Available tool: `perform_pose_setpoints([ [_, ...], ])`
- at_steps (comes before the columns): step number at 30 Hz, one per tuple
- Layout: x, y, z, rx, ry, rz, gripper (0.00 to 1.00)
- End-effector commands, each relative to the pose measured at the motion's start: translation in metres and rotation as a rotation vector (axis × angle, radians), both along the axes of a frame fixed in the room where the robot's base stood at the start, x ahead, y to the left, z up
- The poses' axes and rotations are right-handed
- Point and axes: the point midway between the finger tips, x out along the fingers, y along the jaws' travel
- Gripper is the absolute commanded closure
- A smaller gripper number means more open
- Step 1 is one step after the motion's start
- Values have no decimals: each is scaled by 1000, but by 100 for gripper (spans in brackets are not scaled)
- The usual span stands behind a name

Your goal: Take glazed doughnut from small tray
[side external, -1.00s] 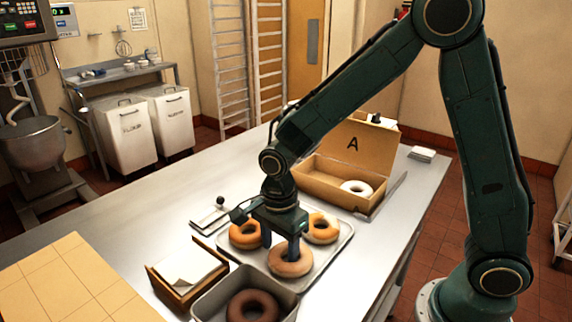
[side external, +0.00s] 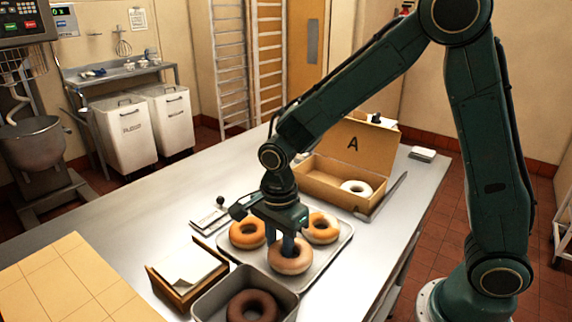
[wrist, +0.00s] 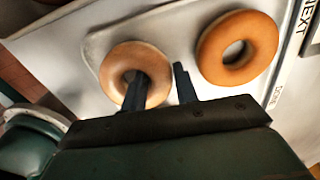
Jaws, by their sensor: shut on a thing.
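The glazed doughnut (side external: 290,262), pale brown and glossy, is at the front of the shallow grey tray (side external: 346,240). It also shows in the wrist view (wrist: 112,62). My gripper (side external: 288,246) is shut on its ring, with one finger in the hole and the other outside. The doughnut looks slightly raised, but I cannot tell if it is fully clear of the tray. Two more orange-brown doughnuts are on this tray, one at left (side external: 247,242) and one at right (side external: 330,229); one shows in the wrist view (wrist: 207,55).
A deeper grey pan (side external: 206,301) holding a dark doughnut (side external: 252,308) stands in front of the tray. A wooden box with paper (side external: 187,266) is at left. An open carton marked A (side external: 362,152), holding a white doughnut (side external: 356,187), is behind.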

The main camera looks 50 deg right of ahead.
Motion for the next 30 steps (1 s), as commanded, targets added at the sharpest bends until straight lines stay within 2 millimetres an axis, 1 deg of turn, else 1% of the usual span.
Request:
perform_pose_setpoints([
  [5, 1, 0, 22, 2, -6, 0, 93],
  [8, 1, 0, 40, 2, -8, 0, 93],
  [21, 1, 0, 134, 3, -7, -1, 93],
  [24, 1, 0, 152, 2, -6, -1, 93],
  [30, 1, 0, 178, 2, -3, -1, 93],
])
